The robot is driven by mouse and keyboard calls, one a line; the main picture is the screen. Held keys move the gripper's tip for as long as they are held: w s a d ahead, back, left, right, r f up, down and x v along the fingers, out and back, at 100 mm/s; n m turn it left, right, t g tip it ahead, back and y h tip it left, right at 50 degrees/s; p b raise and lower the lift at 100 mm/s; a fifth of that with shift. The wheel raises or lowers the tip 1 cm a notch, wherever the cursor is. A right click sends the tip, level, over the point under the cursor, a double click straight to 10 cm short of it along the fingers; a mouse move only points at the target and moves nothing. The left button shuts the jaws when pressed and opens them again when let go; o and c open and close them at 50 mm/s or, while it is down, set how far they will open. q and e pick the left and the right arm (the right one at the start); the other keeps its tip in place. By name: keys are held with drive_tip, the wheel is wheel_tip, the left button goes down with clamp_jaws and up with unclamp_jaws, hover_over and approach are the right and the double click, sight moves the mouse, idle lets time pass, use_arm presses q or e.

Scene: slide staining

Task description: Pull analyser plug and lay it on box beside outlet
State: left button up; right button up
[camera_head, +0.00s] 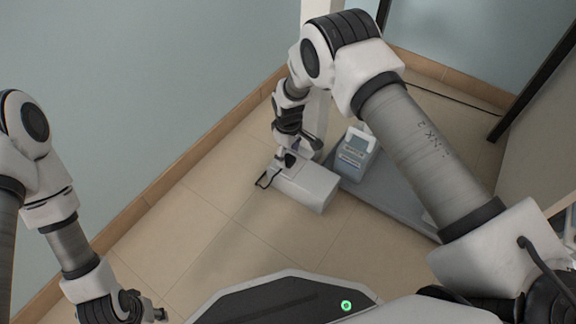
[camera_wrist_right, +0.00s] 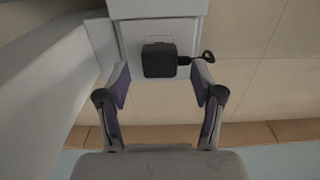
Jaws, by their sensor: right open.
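The black plug (camera_wrist_right: 160,60) rests on a pale box (camera_wrist_right: 158,8), near one end of it. A black cable leads from the plug to the right and curls past the box's edge. In the head view the pale box (camera_head: 308,188) is on the floor, with the plug (camera_head: 290,159) partly hidden by my right gripper (camera_head: 288,148). In the wrist view my right gripper (camera_wrist_right: 160,82) is open, one finger on each side of the plug and apart from it. My left gripper (camera_head: 158,314) is at the bottom left, far from the box; its jaws are unclear. I cannot make out the outlet.
A white post (camera_head: 314,115) stands just behind my right gripper. A blue-grey container (camera_head: 355,155) stands on a grey base (camera_head: 385,195) right of the box. The tiled floor (camera_head: 215,220) left of the box is clear up to the wall.

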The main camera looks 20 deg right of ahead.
sight(289, 158)
wheel_tip(289, 158, down, 2)
drive_tip(key=shift+f+b, duration=0.15)
drive_tip(key=shift+b, duration=0.2)
drive_tip(key=shift+p, duration=0.5)
idle(0.8)
clamp_jaws()
drive_tip(key=shift+r+p, duration=2.65)
drive_tip(key=shift+r, duration=0.4)
